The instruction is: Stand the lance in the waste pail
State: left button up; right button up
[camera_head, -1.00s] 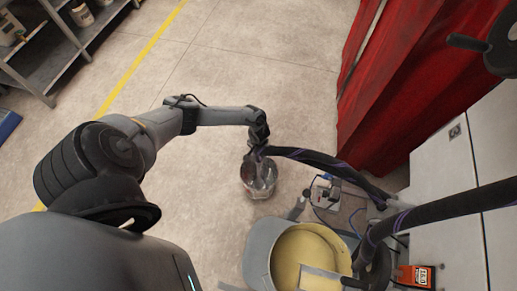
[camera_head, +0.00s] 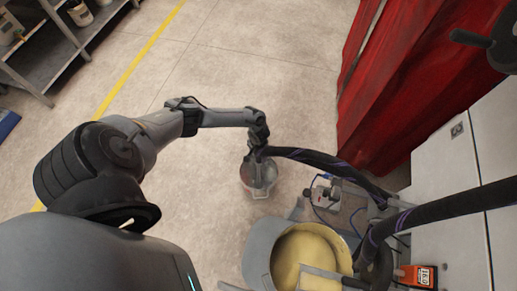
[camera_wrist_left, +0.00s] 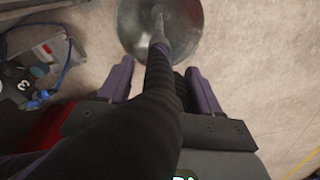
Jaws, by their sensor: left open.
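The waste pail (camera_head: 262,188) is a round metal pail on the floor, below my left gripper (camera_head: 259,154) in the head view. In the left wrist view the pail (camera_wrist_left: 131,30) is at the top. The lance (camera_wrist_left: 160,62) has a dark hose behind it, and its lower end reaches over the pail's interior. Whether its tip touches the bottom is unclear. My left gripper (camera_wrist_left: 160,88) is open, with its two purple fingers on either side of the lance and a visible gap on each side. My right gripper is not in view.
The dark hose (camera_head: 310,157) runs right from the lance. A yellow-lined tub (camera_head: 300,246) stands near the front. A small pump-like device with cables (camera_head: 327,191) is right of the pail. A red curtain (camera_head: 405,100) hangs at right. Floor left of the pail is clear.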

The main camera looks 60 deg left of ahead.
pick_arm(q)
jog(key=shift+r, duration=0.1)
notch_tip(320, 180, up, 9)
jog(key=p, duration=0.5)
jog(key=shift+r+p, duration=0.2)
jog(key=shift+p, duration=0.1)
jog(key=shift+r, duration=0.65)
jog(key=shift+a, duration=0.1)
